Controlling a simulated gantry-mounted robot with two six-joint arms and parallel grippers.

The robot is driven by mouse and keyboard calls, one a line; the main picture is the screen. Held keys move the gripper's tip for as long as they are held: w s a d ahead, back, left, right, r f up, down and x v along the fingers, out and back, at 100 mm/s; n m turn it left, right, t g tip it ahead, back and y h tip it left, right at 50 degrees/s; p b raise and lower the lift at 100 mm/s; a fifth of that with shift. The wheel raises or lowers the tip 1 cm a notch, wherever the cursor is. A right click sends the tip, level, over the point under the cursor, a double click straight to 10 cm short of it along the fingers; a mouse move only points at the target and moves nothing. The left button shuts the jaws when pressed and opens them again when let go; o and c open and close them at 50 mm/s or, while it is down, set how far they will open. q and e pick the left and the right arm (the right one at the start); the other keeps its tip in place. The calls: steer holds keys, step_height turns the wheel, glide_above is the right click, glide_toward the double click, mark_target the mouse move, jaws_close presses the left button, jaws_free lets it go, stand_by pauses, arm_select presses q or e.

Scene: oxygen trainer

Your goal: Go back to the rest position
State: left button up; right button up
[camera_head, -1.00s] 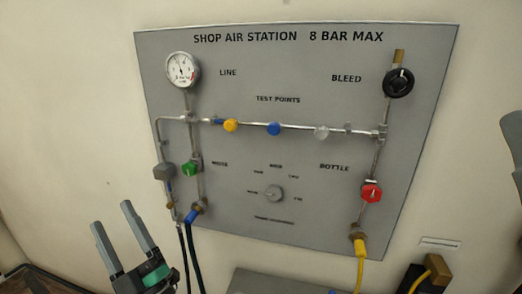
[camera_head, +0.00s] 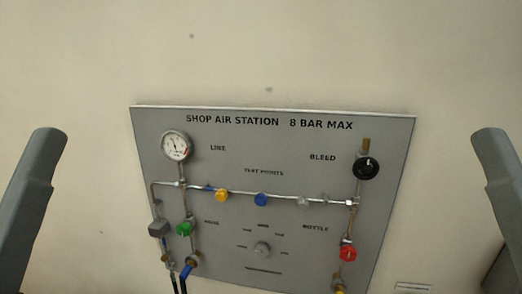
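The grey shop air station panel (camera_head: 225,260) is on the wall ahead, filling the lower middle of the view. It carries a round line gauge (camera_head: 176,146), a black bleed knob (camera_head: 366,168), a green valve knob (camera_head: 184,229) and a red bottle knob (camera_head: 348,253). Yellow, blue and clear test point caps sit along the middle pipe. Dark grey links of my two arms stand at the left and right edges, apart from the panel. Neither gripper's fingers are in view.
The wall above the panel is bare. The space between my two arm links and in front of the panel is clear. Hoses below the panel are mostly cut off.

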step_height(320, 180, up, 29)
steer(key=p, duration=2.6)
steer(key=shift+r, duration=0.15)
